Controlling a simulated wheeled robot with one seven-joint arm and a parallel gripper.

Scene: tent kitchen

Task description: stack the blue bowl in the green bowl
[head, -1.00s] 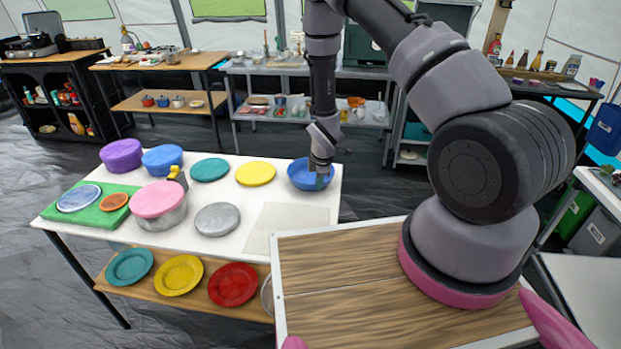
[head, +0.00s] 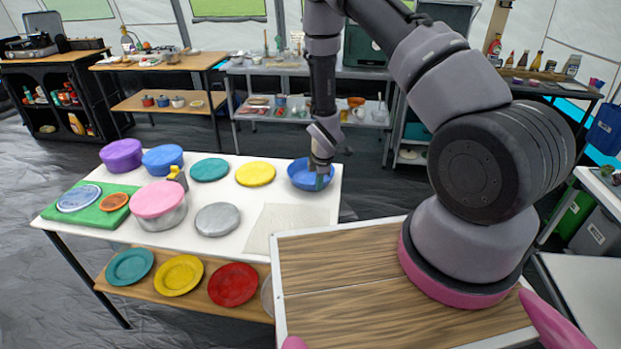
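A blue bowl (head: 300,178) sits at the far right corner of the white table. My gripper (head: 322,178) points down at the right part of this bowl, with its tips at or inside the rim. The tips are small and partly merged with the bowl, so I cannot tell whether they are open or shut on the rim. I cannot make out a green bowl. A flat teal round piece (head: 210,169) lies on the table to the left of the blue bowl.
The white table (head: 232,248) also holds a yellow disc (head: 255,174), a grey disc (head: 217,219), a pink-lidded pot (head: 158,199), purple (head: 121,155) and blue (head: 162,159) round containers, and a green board (head: 88,218). Several plates lie on the shelf below.

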